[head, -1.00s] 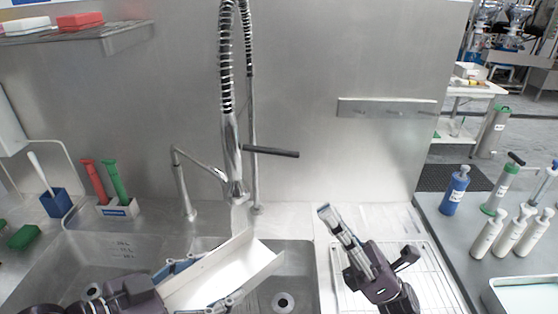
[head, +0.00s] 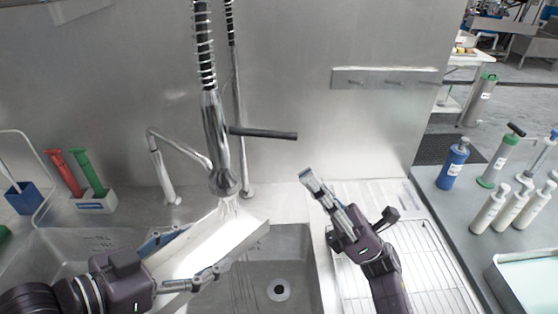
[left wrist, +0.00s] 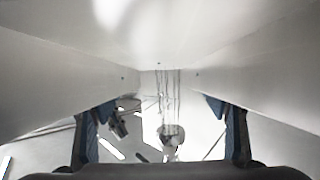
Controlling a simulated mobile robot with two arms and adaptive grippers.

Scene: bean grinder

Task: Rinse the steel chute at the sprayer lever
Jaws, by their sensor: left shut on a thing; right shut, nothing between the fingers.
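The steel chute (head: 222,240) is a pale open trough, tilted over the sink with its far end under the spray head (head: 223,182). My left gripper (head: 194,260) is shut on the chute, a finger along each side. Thin pale streaks like water run from the spray head onto the chute's far end; they also show in the left wrist view, where the chute (left wrist: 60,75) fills the upper part. The black sprayer lever (head: 264,133) sticks out to the right from the sprayer. My right gripper (head: 308,177) is shut and empty, below and right of the lever's tip, apart from it.
The sink (head: 275,260) with its drain lies below the chute. A wire drying rack (head: 430,265) is under my right arm. A slim faucet (head: 160,170) stands left of the sprayer. A holder with red and green tools (head: 95,202) is further left. Several bottles stand at right.

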